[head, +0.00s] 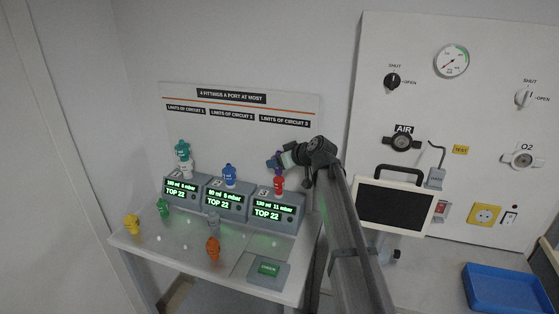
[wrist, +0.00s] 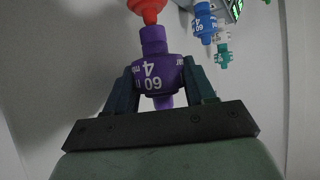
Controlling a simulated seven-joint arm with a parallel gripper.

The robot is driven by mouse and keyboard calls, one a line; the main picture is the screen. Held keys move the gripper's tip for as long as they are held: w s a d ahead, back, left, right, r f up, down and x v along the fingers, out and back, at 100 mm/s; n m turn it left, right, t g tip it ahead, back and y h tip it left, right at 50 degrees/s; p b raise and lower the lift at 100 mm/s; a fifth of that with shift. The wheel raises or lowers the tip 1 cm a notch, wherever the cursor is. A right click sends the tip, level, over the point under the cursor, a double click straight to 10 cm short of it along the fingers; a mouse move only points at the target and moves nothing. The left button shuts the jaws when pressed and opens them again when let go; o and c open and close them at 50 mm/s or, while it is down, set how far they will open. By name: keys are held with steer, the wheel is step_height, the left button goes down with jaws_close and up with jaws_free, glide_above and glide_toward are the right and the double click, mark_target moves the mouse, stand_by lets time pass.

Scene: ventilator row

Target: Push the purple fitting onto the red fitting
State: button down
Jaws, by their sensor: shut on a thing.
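The red fitting (head: 278,185) stands upright on the right-hand ventilator unit (head: 268,210), marked 3. Its rounded red end (wrist: 148,9) shows at the top of the wrist view. My gripper (head: 281,160) is shut on the purple fitting (wrist: 157,76), marked 60 and 4, with one dark finger on each side. In the head view the gripper is just above the red fitting, and the purple fitting is largely hidden there. In the wrist view the purple neck meets the red end in the picture; I cannot tell whether they touch.
Yellow (head: 132,224), green (head: 163,208), grey (head: 213,222) and orange (head: 213,249) fittings stand on the table (head: 190,262). A monitor (head: 394,208) is to the right.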

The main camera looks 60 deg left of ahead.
steer(key=shift+f, duration=1)
stand_by(0.8)
steer(key=shift+c, duration=1.5)
jaws_free()
steer(key=shift+r, duration=0.1)
steer(key=v, duration=1.3)
steer(key=shift+d, duration=0.4)
steer(key=shift+r, duration=0.1)
